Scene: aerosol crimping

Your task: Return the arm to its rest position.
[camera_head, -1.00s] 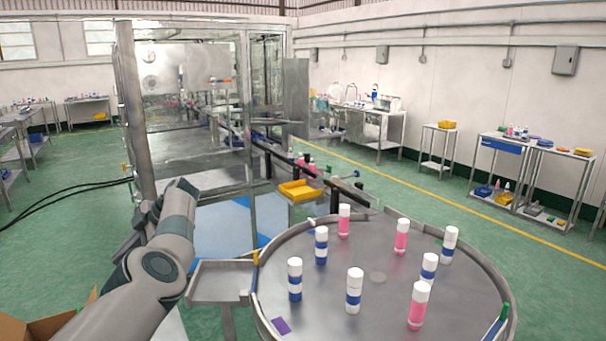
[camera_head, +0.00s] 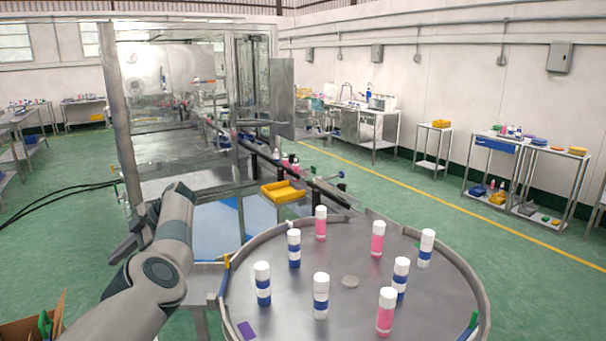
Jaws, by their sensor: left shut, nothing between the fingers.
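My left arm (camera_head: 160,270) comes in from the lower left. It is bent, with its elbow joint in front of the enclosed machine. My left gripper (camera_head: 122,248) shows small and dark beyond the forearm, low at the left post of the machine. It is shut and holds nothing; the arm partly hides it. My right arm and gripper are not in view.
A round metal turntable (camera_head: 350,282) with several white-capped pink and blue-banded cans stands right of my arm. A small metal side table (camera_head: 203,283) lies between. The glass-walled machine (camera_head: 185,120) with a yellow tray (camera_head: 283,192) is ahead. A cardboard box (camera_head: 18,332) is lower left.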

